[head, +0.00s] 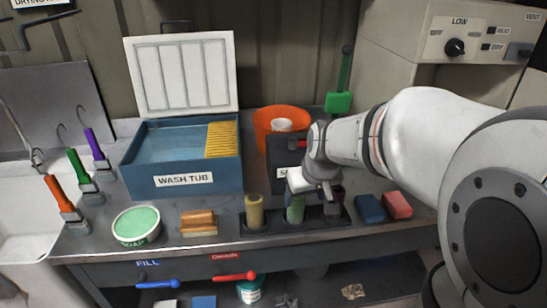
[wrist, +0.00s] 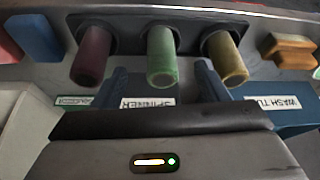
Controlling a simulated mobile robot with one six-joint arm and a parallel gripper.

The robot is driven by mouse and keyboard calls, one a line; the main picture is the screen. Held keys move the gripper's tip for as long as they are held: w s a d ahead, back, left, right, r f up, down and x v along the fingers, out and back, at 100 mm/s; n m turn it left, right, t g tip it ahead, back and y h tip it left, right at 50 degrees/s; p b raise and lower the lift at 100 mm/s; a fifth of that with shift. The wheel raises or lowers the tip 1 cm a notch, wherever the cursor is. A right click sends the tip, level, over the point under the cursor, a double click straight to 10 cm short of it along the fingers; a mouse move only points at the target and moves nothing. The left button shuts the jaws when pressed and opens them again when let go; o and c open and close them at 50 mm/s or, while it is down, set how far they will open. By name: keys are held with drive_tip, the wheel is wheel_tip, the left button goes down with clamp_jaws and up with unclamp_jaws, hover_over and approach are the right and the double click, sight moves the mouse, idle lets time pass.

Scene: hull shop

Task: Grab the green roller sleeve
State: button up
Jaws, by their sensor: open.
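The green roller sleeve (head: 295,208) stands upright in the middle of a dark rack (head: 268,222) on the bench, partly hidden by my gripper in the head view. In the wrist view the green sleeve (wrist: 162,55) stands between a maroon sleeve (wrist: 92,55) and a yellow sleeve (wrist: 224,58). My gripper (wrist: 163,82) is open, with one dark finger on each side of the green sleeve's line. In the head view my gripper (head: 312,190) is at the sleeve's upper end. I cannot tell whether the fingers touch it.
A blue wash tub (head: 180,178) with its lid raised stands behind left. An orange bucket (head: 282,118) and the dark spinner box (head: 283,158) stand behind the rack. Blue (head: 369,208) and red (head: 397,204) blocks lie right of it, an orange-tan block (head: 198,222) left.

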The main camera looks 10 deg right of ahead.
sight(301, 198)
drive_tip(key=w+f, duration=0.2)
drive_tip(key=w, duration=0.1)
drive_tip(key=shift+f, duration=0.3)
drive_tip(key=shift+w+a+f+p, duration=0.15)
drive_tip(key=shift+w+f, duration=0.35)
drive_tip(key=shift+f, duration=0.25)
drive_tip(key=shift+w+a+f+p, duration=0.1)
drive_tip(key=shift+w+a+f, duration=0.1)
drive_tip(key=shift+w+f, duration=0.4)
drive_tip(key=shift+w+a+f+p, duration=0.15)
drive_tip(key=shift+w+f, duration=0.2)
drive_tip(key=shift+f, duration=0.5)
drive_tip(key=c, duration=1)
